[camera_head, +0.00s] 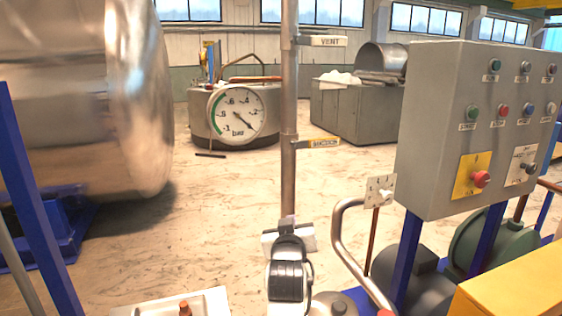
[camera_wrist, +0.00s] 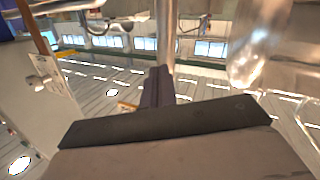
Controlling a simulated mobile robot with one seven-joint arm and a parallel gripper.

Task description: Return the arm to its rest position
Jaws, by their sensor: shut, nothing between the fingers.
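My gripper (camera_head: 290,228) is at the bottom centre of the head view, in front of the vertical metal pipe (camera_head: 289,120). Its fingers are together with nothing between them. In the wrist view the closed dark fingers (camera_wrist: 158,88) stand up from a dark bar across the lower part of the picture. The wrist picture is upside down, with windows at the top and roof lights lower down. My arm's white and black wrist fills the space below the gripper in the head view.
A grey control box (camera_head: 440,190) with buttons stands at right, above a bent metal pipe (camera_head: 340,232). A large shiny tank (camera_head: 70,100) is at left. A pressure gauge (camera_head: 236,114) is behind. Yellow-labelled and VENT handles (camera_head: 328,41) stick out from the vertical pipe. Open floor lies left of centre.

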